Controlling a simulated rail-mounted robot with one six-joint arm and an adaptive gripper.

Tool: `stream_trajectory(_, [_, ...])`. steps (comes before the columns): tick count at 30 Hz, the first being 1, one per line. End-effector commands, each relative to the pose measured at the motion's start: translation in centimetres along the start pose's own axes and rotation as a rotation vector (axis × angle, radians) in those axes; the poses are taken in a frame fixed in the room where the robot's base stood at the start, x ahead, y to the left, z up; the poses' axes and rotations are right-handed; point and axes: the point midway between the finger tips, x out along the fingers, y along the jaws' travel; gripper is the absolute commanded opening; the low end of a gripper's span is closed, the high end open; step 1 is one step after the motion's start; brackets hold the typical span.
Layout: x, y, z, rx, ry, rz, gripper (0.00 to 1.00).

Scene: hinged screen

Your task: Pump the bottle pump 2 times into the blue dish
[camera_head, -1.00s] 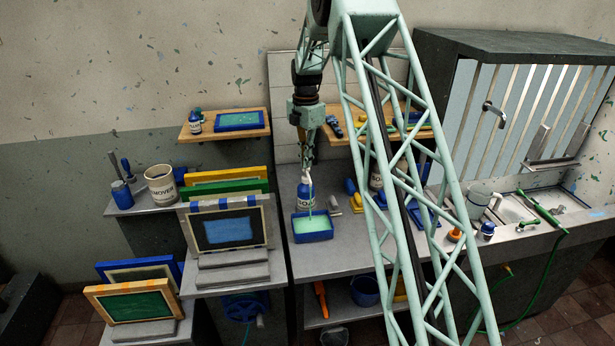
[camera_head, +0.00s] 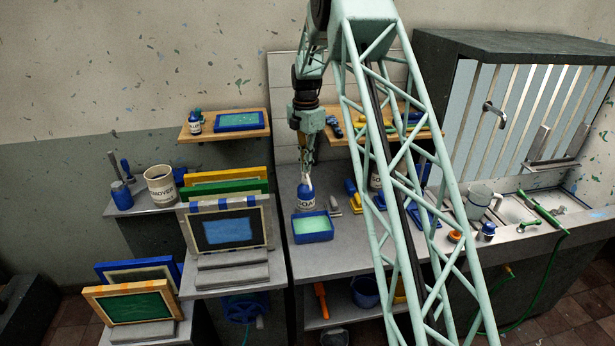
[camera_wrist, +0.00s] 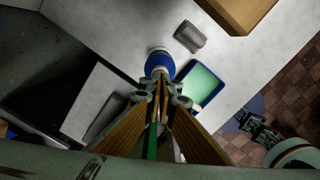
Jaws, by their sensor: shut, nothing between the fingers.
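No stream shows between pump and dish now.
Framed screens (camera_head: 230,230) stand to the left. A wooden shelf (camera_head: 225,131) hangs behind. The bench front (camera_head: 340,260) is clear.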

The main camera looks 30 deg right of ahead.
Motion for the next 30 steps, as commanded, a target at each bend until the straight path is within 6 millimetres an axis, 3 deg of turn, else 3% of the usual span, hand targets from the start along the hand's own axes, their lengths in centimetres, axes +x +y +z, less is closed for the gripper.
stream_trajectory(30, [-3.1, 0.0, 0.0, 0.0, 0.0, 0.0, 0.0])
